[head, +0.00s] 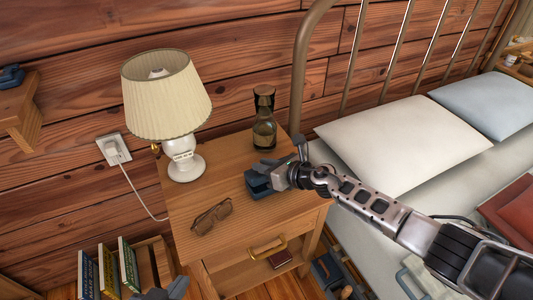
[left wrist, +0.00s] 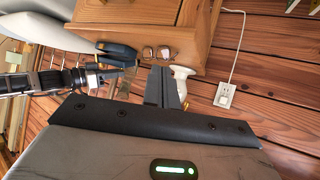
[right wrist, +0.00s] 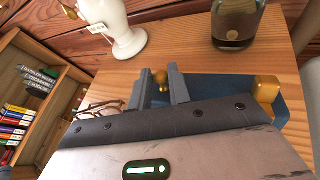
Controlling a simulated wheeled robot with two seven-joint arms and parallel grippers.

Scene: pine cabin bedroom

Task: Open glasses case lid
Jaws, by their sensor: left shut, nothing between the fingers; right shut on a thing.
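The dark blue glasses case (head: 257,185) sits on the nightstand top, near its right edge. It also shows in the left wrist view (left wrist: 118,50). My right gripper (head: 275,170) is at the case; in the right wrist view its fingers (right wrist: 160,88) stand slightly apart around a gold fitting on the blue case (right wrist: 215,92). The gripper hides part of the case, and I cannot tell how far the lid is raised. My left gripper (head: 165,290) is low at the bottom edge of the head view, away from the case; its fingers (left wrist: 165,88) are shut and empty.
Folded glasses (head: 212,216) lie on the nightstand (head: 190,200) in front of the case. A lamp (head: 180,150) stands at the back left and a bottle (head: 264,132) behind the case. The drawer (head: 245,275) below is open. The bed (head: 400,150) is to the right.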

